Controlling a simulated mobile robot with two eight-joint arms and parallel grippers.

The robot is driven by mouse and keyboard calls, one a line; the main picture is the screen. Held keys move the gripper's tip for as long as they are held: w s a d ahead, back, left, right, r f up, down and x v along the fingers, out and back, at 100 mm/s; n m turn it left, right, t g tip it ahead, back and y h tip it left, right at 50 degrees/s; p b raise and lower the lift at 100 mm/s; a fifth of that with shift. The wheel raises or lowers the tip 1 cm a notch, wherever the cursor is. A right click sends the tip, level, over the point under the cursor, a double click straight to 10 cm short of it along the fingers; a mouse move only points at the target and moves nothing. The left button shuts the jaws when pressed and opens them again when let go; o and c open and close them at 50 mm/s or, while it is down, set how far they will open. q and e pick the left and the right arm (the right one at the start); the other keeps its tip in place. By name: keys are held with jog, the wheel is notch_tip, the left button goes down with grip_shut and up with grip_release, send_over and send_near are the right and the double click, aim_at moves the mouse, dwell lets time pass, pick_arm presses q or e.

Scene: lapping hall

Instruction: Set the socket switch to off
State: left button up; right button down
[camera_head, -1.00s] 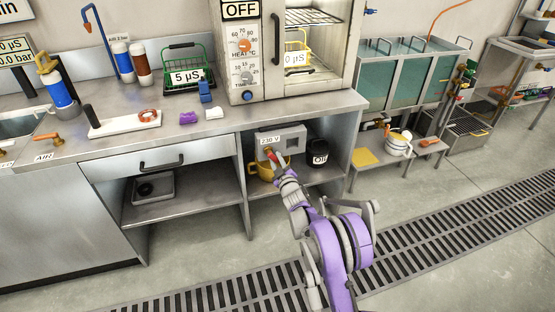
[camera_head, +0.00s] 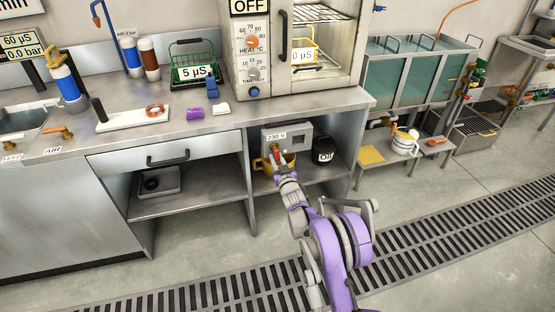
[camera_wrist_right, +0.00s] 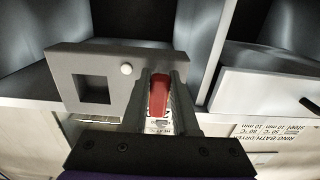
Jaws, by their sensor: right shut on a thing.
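The socket box (camera_head: 300,134) is grey, carries a 230 V label and sits in the open shelf bay under the bench. Its red switch lever (camera_head: 275,151) is at the front left of the box. My right gripper (camera_head: 279,166) reaches it from the front. In the right wrist view the red lever (camera_wrist_right: 158,97) stands between the two fingers of my right gripper (camera_wrist_right: 160,92), which are closed on its sides. That view also shows the grey box face (camera_wrist_right: 68,72) with a square recess and a round white knob. The fingers hide part of the lever's base. My left gripper is not in view.
A yellow mug (camera_head: 262,165) stands close to the gripper's left, and a dark canister (camera_head: 323,151) stands right of the box. The bench top (camera_head: 225,124) is above. Open floor and a drain grating (camera_head: 420,238) lie in front.

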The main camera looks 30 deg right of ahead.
dwell(0.4)
jog(key=c, duration=0.7)
grip_release()
jog(key=p+v, duration=0.1)
jog(key=v, duration=1)
jog(key=shift+w, duration=0.1)
